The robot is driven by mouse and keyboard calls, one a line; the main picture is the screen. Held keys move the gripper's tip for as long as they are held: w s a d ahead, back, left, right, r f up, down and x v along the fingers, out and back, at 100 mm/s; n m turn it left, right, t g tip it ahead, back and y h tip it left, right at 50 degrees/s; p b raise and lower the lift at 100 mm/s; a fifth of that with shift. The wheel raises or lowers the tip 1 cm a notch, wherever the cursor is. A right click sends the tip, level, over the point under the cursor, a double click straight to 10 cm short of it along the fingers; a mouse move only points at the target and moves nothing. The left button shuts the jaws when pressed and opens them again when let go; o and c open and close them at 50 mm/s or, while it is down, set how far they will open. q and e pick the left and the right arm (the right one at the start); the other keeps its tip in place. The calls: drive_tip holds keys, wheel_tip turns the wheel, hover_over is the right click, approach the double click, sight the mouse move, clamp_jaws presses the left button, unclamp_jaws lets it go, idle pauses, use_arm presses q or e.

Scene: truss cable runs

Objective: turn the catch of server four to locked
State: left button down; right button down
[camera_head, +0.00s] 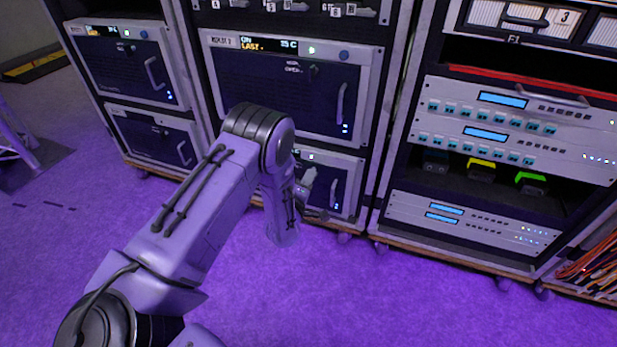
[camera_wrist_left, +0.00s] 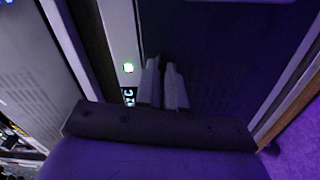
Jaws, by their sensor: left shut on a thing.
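The lower server in the middle rack (camera_head: 346,172), where my left gripper works, fits server four, but its number is hidden by my arm. Its dark front (camera_wrist_left: 225,60) fills much of the left wrist view, with a lit green lamp (camera_wrist_left: 128,68) and a small display (camera_wrist_left: 129,96) left of the fingers. My left gripper (camera_head: 308,190) is at the upper part of that front, its two fingers (camera_wrist_left: 164,84) close together and shut on the catch. The catch is hidden by the fingers, so its angle cannot be told. My right gripper is not in view.
A larger server (camera_head: 285,90) sits directly above, with a bar handle (camera_head: 341,103). The left rack (camera_head: 140,70) holds two similar servers. The right rack (camera_head: 515,125) holds panels and cables. The purple floor (camera_head: 350,300) before the racks is clear.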

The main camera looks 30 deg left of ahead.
use_arm(q)
drive_tip(key=shift+m+p, duration=2.25)
drive_tip(key=shift+m, duration=5.45)
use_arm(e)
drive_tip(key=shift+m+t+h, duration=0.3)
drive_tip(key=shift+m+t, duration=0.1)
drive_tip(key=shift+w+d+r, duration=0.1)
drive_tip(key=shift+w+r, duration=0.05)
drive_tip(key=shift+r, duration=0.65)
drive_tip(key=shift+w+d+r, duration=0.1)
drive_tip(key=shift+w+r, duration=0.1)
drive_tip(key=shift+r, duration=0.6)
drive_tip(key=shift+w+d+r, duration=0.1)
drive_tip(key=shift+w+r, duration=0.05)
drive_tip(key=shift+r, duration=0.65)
use_arm(q)
drive_tip(key=c, duration=1.2)
unclamp_jaws()
drive_tip(key=shift+c, duration=0.2)
